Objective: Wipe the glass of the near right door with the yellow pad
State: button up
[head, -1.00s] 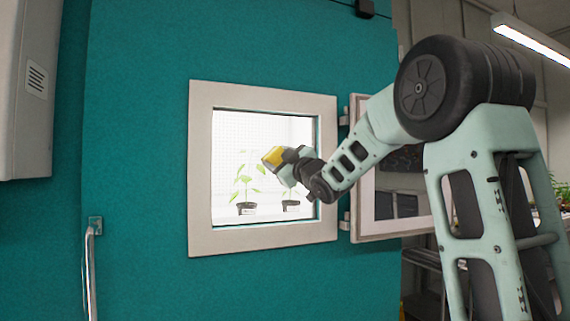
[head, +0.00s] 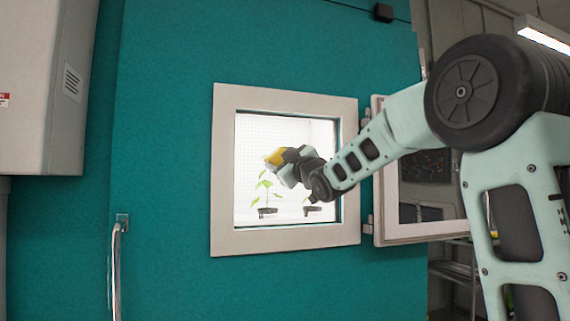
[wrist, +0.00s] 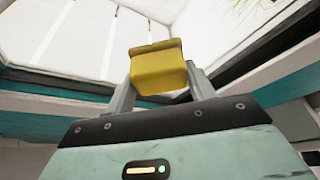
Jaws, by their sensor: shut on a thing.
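My gripper (head: 284,161) is shut on the yellow pad (head: 274,157). In the wrist view the pad (wrist: 158,68) sits between the two grey fingers and sticks out past them. In the head view the pad is in front of the bright window opening (head: 300,135), left of its middle. A white-framed glass panel (head: 425,236) stands swung open on hinges at the right of the window frame. My arm hides part of this panel. I cannot tell whether the pad touches any glass.
The white window frame (head: 285,243) is set in a teal wall or door (head: 165,160) with a metal handle (head: 117,250) at lower left. Potted seedlings (head: 266,197) stand inside the window. A pale cabinet (head: 45,100) is at the left.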

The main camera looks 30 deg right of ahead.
jog(key=shift+s+a+b, duration=0.25)
jog(key=shift+s+b, duration=0.25)
jog(key=shift+s, duration=0.35)
jog(key=shift+s+a+b, duration=0.2)
jog(key=shift+s+b, duration=0.3)
jog(key=shift+s, duration=0.3)
jog(key=s, duration=0.1)
jog(key=s+a+b, duration=0.1)
jog(key=s, duration=0.1)
jog(key=s+b, duration=0.1)
jog(key=s, duration=0.1)
jog(key=shift+s+a, duration=0.2)
jog(key=shift+a, duration=0.1)
notch_tip(320, 180, down, 7)
jog(key=p, duration=1.4)
jog(key=w+d+p, duration=0.2)
jog(key=w+p, duration=0.1)
jog(key=w, duration=0.3)
jog(key=shift+w, duration=0.35)
